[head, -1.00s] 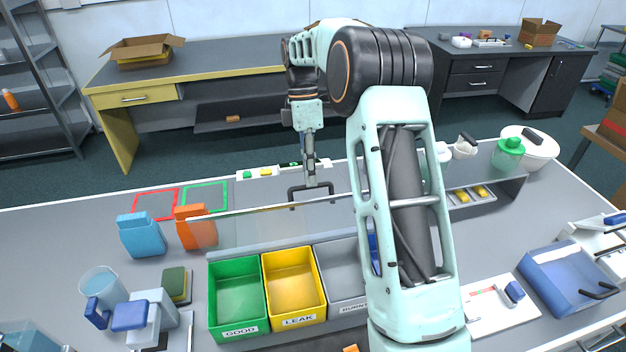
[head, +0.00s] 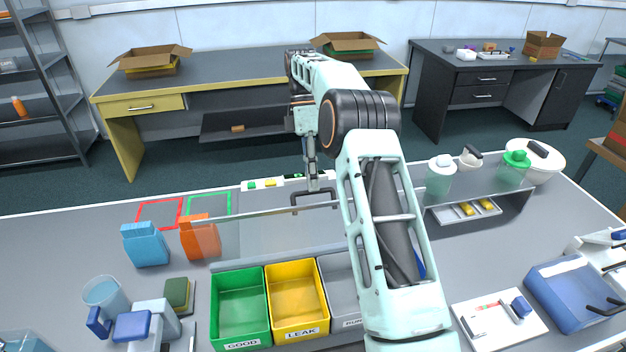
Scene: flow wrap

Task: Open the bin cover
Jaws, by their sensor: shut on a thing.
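The bin cover (head: 270,228) looks like a clear pane just behind the open-topped bins, with a thin pale bar along its upper edge. Its dark handle (head: 296,203) stands at that bar. My gripper (head: 312,186) points down from behind and is shut on the handle; the fingertips are small in this view. The green GOOD bin (head: 240,303) and yellow LEAK bin (head: 296,298) show their empty insides. The grey bin (head: 340,290) is partly hidden by my arm, as is the right part of the cover.
An orange pouch (head: 200,240) and a blue pouch (head: 146,246) stand left of the cover, close to the bar's left end. Red and green outlined squares behind the pouches are empty.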

